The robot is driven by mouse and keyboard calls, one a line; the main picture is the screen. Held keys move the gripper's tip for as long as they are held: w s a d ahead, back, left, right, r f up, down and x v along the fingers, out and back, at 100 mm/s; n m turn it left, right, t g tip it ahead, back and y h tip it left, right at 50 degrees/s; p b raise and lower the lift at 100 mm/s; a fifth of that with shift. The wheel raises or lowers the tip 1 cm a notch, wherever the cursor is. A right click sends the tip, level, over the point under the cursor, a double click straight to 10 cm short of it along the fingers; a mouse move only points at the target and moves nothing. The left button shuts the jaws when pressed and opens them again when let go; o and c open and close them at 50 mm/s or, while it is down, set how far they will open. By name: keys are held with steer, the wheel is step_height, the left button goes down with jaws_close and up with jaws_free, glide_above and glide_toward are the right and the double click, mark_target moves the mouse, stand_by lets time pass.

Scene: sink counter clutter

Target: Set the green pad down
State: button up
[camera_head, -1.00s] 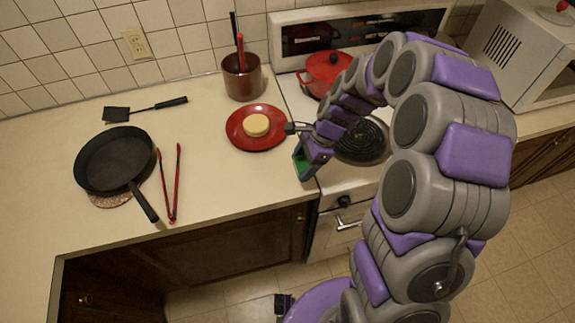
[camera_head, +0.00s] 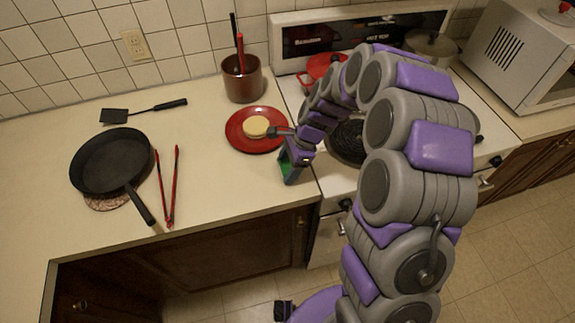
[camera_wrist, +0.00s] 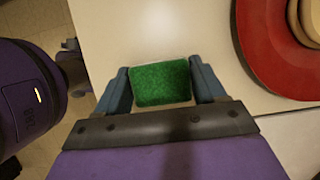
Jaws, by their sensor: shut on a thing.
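The green pad (camera_wrist: 162,83) sits between the two blue fingers of my gripper (camera_wrist: 163,88) in the wrist view. My gripper is shut on it. In the head view my gripper (camera_head: 290,172) points down over the counter's front edge area, just below the red plate, and a bit of the green pad (camera_head: 286,169) shows at the fingers. I cannot tell whether the pad touches the counter (camera_head: 232,189).
A red plate (camera_head: 240,141) with a round yellowish item (camera_head: 256,127) is close behind my gripper. The stove (camera_head: 335,187) is to the right. A black pan (camera_head: 110,160), red tongs (camera_head: 170,190), a spatula (camera_head: 115,115) and a red-brown pot (camera_head: 242,80) stand farther off. Bare counter lies left of my gripper.

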steer(key=o, duration=0.9)
steer(key=shift+a, duration=0.15)
steer(key=shift+o, duration=0.2)
steer(key=p+v, duration=0.3)
steer(key=v, duration=0.9)
steer(key=s+d+r+n+h, duration=0.1)
steer(key=s+d+r+n, duration=0.2)
steer(key=s, duration=0.8)
steer(key=s+d+r+n+h, duration=0.2)
steer(key=s+n, duration=0.5)
steer(key=s, duration=0.4)
steer(key=s+d+r+n+h, duration=0.1)
steer(key=s+d+r+n, duration=0.3)
steer(key=s, duration=0.7)
steer(key=shift+s+d+n+g, duration=0.25)
steer(key=shift+d+n+g, duration=0.05)
steer(key=shift+d+n, duration=0.15)
